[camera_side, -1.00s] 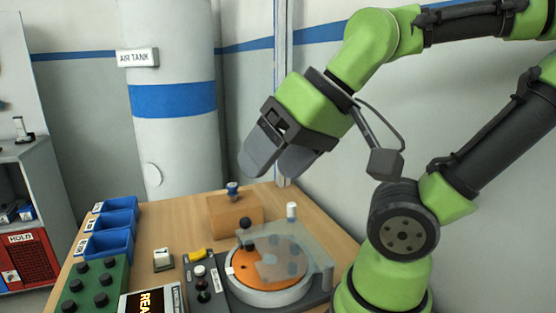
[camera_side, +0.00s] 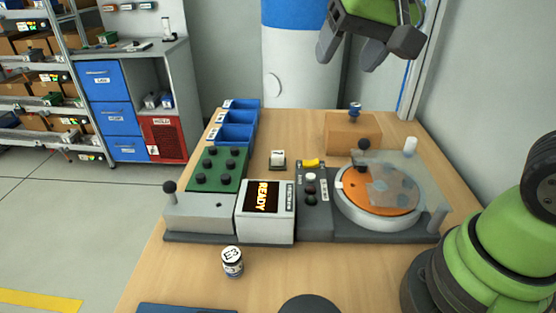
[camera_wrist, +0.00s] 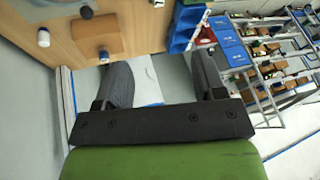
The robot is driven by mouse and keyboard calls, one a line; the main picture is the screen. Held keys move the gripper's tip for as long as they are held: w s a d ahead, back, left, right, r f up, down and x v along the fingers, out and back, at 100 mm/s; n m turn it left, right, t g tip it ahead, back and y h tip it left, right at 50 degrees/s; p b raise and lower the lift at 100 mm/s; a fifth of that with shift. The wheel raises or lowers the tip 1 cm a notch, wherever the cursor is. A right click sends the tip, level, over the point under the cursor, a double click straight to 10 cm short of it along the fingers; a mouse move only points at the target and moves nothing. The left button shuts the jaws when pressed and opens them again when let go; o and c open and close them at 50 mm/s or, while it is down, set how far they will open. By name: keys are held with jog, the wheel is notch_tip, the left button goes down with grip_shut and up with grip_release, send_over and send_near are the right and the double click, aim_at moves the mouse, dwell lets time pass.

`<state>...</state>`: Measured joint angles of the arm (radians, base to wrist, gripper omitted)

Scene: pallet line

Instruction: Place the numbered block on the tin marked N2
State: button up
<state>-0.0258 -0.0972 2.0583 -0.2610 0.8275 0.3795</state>
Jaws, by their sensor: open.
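My gripper (camera_side: 348,52) is open and empty, raised in the air above the far part of the bench, near the tank. In the wrist view its two fingers (camera_wrist: 160,66) stand apart with nothing between them. I see no tin that I can read as N2.
A row of blue bins (camera_side: 236,133), a green knobbed tray (camera_side: 218,172), a READY display box (camera_side: 266,212) and a turntable (camera_side: 378,211) under a clear cover crowd the bench. A wooden box (camera_side: 353,134) stands at the back. Bare wood lies around the tin.

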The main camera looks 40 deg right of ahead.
jog(key=m+g+h, duration=0.1)
jog(key=h, duration=0.1)
send_near(278, 153)
jog(key=w+f, duration=0.1)
jog(key=f+m+g, duration=0.1)
jog(key=f, duration=0.1)
jog(key=shift+w+h, duration=0.4)
jog(key=shift+x, duration=3.1)
jog(key=shift+s, duration=0.1)
jog(key=c, duration=1.1)
